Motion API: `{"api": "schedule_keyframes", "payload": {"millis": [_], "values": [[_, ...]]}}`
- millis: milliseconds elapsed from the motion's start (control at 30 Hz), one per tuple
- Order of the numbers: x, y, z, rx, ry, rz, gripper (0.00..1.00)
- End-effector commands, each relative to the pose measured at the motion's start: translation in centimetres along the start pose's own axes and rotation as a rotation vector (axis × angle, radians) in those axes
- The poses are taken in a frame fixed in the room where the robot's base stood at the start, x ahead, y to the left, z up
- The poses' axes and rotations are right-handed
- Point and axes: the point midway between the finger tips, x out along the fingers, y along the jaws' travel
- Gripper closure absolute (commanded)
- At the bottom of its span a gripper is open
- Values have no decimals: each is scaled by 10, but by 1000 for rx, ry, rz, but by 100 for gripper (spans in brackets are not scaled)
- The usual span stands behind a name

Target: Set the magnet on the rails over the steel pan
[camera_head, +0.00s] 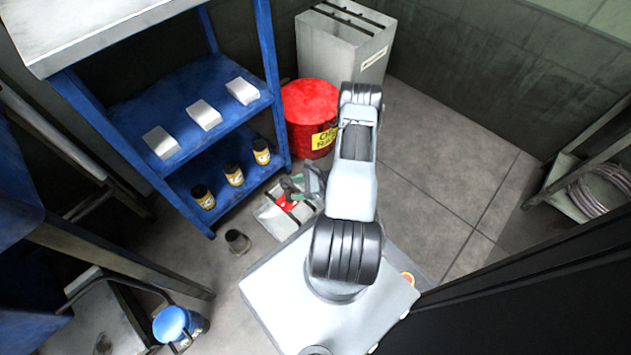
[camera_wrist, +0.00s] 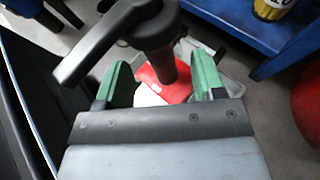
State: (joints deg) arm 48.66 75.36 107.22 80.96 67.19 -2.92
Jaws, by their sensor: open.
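A red magnet block (camera_wrist: 168,82) with a dark stem and T-shaped handle (camera_wrist: 122,32) shows in the wrist view. The red block also shows in the head view (camera_head: 286,204), over the grey steel pan (camera_head: 271,217) on the floor. The pan's grey edge shows behind the magnet in the wrist view (camera_wrist: 234,87). My gripper (camera_wrist: 162,80) is open, with one green finger on each side of the stem and red block. In the head view my gripper (camera_head: 294,190) is low over the pan.
A blue shelf rack (camera_head: 215,137) with white boxes and yellow-labelled jars stands behind left of the pan. A red waste can (camera_head: 304,100) and grey cabinet (camera_head: 343,45) stand behind. A dark cup (camera_head: 237,242) sits on the floor left. Floor at right (camera_head: 440,150) is clear.

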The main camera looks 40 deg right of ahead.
Motion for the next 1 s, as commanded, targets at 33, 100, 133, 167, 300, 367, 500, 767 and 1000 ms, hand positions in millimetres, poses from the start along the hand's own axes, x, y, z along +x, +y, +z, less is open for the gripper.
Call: {"api": "schedule_keyframes", "payload": {"millis": [33,100,133,167,300,367,500,767,1000], "values": [[-14,-1,4,0,0,-7,37],[-29,-1,4,-1,0,-6,37],[-36,-1,4,-1,0,-7,37],[-42,-1,4,0,0,-6,37],[-67,-1,3,-1,0,-6,37],[-76,0,2,-1,1,-5,37],[-91,0,2,-2,0,-3,37],[-102,0,0,-1,0,-1,37],[-108,-4,29,-51,21,41,37]]}}
